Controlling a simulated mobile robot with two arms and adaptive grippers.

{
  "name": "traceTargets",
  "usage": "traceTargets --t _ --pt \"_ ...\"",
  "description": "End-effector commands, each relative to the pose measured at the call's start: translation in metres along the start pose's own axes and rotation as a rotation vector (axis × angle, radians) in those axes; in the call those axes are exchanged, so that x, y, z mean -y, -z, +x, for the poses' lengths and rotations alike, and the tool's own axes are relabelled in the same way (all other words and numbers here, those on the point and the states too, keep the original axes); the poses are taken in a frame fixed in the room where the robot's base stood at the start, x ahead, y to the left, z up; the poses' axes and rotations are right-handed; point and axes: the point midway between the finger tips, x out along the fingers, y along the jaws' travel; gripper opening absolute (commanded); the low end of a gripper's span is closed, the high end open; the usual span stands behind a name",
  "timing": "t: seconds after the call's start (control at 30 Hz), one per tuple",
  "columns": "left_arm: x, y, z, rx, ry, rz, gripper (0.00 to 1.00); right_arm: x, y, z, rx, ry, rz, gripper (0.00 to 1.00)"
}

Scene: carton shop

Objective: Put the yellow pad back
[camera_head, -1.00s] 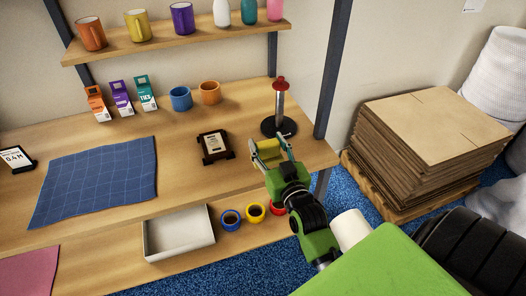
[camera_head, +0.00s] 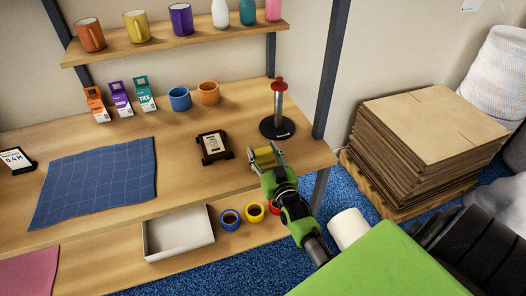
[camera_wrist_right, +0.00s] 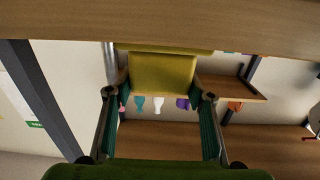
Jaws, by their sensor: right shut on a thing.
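The yellow pad (camera_head: 263,154) is between the fingers of my right gripper (camera_head: 267,160), near the right front part of the wooden bench (camera_head: 190,183). The gripper is shut on it. In the right wrist view the yellow pad (camera_wrist_right: 162,75) spans the space between the two fingers of the right gripper (camera_wrist_right: 160,100). I cannot tell whether the pad touches the bench top. My left gripper is not in view.
A post with a red knob on a black base (camera_head: 279,110) stands just behind the pad. A framed plaque (camera_head: 214,146) lies to its left. A blue mat (camera_head: 97,180) covers the left bench. Below are a white tray (camera_head: 178,236) and tape rolls (camera_head: 231,219). Stacked cardboard (camera_head: 425,145) stands right.

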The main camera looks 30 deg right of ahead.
Motion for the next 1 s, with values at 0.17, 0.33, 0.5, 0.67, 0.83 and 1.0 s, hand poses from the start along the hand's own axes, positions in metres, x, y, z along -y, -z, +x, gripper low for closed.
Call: traceTargets --t 0.17,0.33,0.5,0.67,0.83,1.0 --pt "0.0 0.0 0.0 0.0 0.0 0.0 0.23 0.0 0.001 0.0 -0.002 0.0 0.0 0.32" --pt "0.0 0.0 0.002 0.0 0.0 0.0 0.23 0.0 -0.002 0.0 -0.001 0.0 0.001 0.54" --pt "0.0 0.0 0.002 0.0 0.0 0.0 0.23 0.0 -0.002 0.0 -0.001 0.0 0.001 0.66" --pt "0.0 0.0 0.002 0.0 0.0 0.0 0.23 0.0 -0.002 0.0 -0.001 0.0 0.001 0.66" --pt "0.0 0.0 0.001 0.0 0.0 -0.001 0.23 0.001 -0.001 -0.004 0.001 0.0 0.001 0.66" --pt "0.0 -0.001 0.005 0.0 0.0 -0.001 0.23 0.0 -0.002 -0.032 0.002 0.0 0.002 0.66"
